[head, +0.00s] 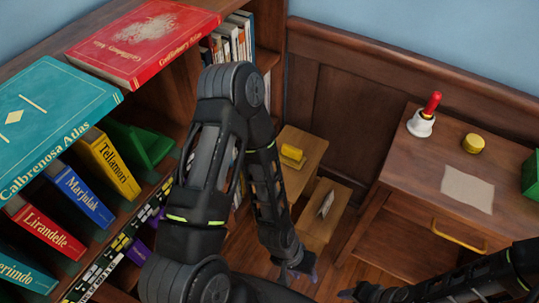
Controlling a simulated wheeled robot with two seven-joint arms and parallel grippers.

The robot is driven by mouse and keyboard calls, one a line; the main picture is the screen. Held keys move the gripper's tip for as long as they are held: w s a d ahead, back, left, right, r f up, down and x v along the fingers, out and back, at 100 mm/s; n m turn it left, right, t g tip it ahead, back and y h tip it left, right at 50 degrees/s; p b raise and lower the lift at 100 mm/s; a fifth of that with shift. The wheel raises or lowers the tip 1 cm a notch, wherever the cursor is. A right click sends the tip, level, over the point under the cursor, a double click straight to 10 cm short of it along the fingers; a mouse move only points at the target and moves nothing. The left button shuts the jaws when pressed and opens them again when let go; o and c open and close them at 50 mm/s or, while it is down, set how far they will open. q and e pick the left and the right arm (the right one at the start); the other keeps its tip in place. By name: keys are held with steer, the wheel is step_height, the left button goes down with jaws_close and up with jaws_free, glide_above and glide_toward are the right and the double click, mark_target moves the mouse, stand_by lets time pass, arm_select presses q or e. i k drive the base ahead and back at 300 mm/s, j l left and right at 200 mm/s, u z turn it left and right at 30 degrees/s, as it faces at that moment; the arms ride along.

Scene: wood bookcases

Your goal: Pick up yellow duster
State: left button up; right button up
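A small yellow block-like thing (292,154), which may be the duster, sits on the upper step of a light wooden step stool (306,143) between the bookcase and the desk. My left arm rises in front of the bookcase and bends down. Its gripper (300,275) hangs low over the floor, below and in front of the stool, clear of the yellow thing. Its fingers look apart with nothing between them. My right gripper (350,293) is at the bottom edge, partly cut off, and its fingers are too unclear to read.
A red atlas (144,38) with a pale dusty patch and a teal atlas (48,112) lie on the bookcase top. A desk (407,165) at right holds a red-handled bell (421,122), a round yellow thing (473,143) and a beige sheet (467,188). A grey item (326,203) is on the lower step.

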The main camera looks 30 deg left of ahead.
mark_target(292, 157)
steer(key=i+l+u, duration=0.1)
steer(key=u, duration=0.3)
steer(key=i+l+u, duration=0.1)
steer(key=u, duration=0.35)
steer(key=l+u, duration=0.2)
steer(key=u, duration=0.2)
steer(key=i+l+u, duration=0.1)
steer(key=u, duration=0.3)
steer(key=l+u, duration=0.3)
steer(key=u, duration=0.15)
steer(key=l+u, duration=0.2)
steer(key=u, duration=0.2)
steer(key=i, duration=0.45)
